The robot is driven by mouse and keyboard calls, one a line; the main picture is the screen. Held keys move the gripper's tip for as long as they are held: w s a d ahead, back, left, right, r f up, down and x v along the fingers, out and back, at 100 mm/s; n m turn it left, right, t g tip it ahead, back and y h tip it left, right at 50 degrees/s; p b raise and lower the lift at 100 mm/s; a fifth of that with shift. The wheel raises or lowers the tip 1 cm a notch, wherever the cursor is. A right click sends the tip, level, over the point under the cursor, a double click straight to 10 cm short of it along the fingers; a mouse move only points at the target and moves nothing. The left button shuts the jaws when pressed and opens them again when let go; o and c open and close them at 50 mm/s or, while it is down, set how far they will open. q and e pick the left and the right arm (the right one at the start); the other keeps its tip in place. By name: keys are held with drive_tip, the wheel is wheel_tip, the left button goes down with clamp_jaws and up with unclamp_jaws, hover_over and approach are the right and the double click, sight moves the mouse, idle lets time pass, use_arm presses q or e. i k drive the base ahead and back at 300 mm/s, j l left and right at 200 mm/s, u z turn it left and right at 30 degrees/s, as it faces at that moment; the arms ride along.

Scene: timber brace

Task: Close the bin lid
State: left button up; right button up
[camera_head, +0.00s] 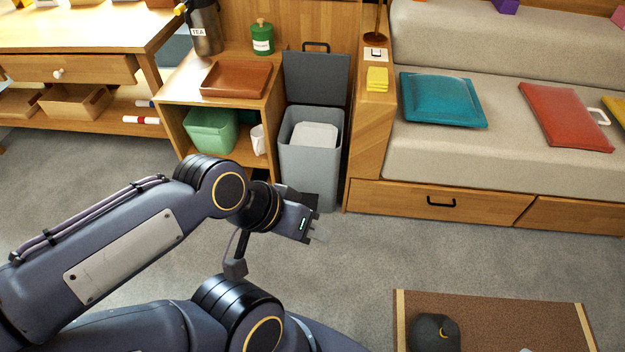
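The bin (299,164) is a grey upright box between the wooden shelf unit and the bench. Its dark grey lid (316,80) stands open, upright against the wood behind, with a black handle (316,46) at its top edge. A white object (314,135) shows inside the bin's open top. My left gripper (318,234) is in front of the bin, low in the picture and apart from the lid. It hides part of the bin's lower front. Its fingers are small and seen at an angle, so their opening is unclear. My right gripper is not in view.
The shelf unit left of the bin holds a brown tray (236,79), a green canister (262,38), a green tub (211,130) and a white mug (257,138). The bench (500,160) stands right. A brown mat (500,320) with a dark cap (434,333) lies front right. Carpet between is clear.

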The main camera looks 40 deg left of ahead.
sight(314, 77)
drive_tip(key=u, duration=1.25)
drive_tip(key=i+u, duration=0.45)
drive_tip(key=i, duration=0.25)
